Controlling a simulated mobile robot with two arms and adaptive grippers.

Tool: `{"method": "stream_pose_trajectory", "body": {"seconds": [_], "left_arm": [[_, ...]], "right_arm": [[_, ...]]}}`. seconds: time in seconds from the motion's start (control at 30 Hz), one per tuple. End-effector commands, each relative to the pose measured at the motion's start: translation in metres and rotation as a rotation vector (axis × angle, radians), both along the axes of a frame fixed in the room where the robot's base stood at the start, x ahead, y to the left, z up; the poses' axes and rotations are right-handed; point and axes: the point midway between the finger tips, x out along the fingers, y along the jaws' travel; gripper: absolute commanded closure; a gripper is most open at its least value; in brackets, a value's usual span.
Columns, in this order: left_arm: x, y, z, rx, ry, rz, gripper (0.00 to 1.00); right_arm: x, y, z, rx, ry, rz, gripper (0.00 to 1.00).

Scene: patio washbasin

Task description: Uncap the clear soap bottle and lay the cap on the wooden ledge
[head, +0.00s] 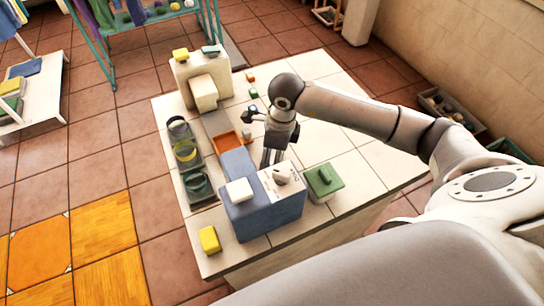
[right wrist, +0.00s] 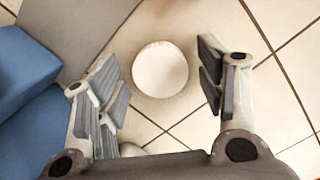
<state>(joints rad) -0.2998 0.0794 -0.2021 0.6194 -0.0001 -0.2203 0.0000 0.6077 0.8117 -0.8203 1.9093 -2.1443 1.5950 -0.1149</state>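My right gripper (head: 270,158) points down over the tiled counter, behind the blue-grey box. In the right wrist view its fingers (right wrist: 165,90) are apart with nothing gripped. A round white thing (right wrist: 160,69) lies or stands below, between and slightly beyond the fingers; I cannot tell whether it is a cap, a bottle top or a cup. I cannot make out a clear soap bottle in either view; the arm and gripper hide part of the counter. No wooden ledge is plain to see. My left gripper is not in view.
The counter (head: 345,165) carries a blue-grey box (head: 262,214) with a white top part, a green box (head: 323,181), a yellow block (head: 209,239), an orange tray (head: 226,141) and a dark rack (head: 199,188) with round items. Bare tiles lie right of the gripper.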

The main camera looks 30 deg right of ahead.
Motion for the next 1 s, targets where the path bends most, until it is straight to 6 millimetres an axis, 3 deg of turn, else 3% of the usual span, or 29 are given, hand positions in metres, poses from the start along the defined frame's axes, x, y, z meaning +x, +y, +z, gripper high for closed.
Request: {"method": "stream_pose_trajectory", "body": {"seconds": [0.2,0.57,0.67,1.0], "left_arm": [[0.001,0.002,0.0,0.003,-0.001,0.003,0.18],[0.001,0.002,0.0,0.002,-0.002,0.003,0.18],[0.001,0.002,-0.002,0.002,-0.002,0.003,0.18],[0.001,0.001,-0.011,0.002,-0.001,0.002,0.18]], "right_arm": [[0.0,0.0,0.0,0.0,0.0,0.0,0.65],[0.0,0.0,0.003,-0.001,-0.001,0.0,0.67],[0.001,0.0,0.012,0.0,-0.002,0.001,0.67],[0.001,0.0,0.078,0.0,-0.005,0.002,0.67]]}}
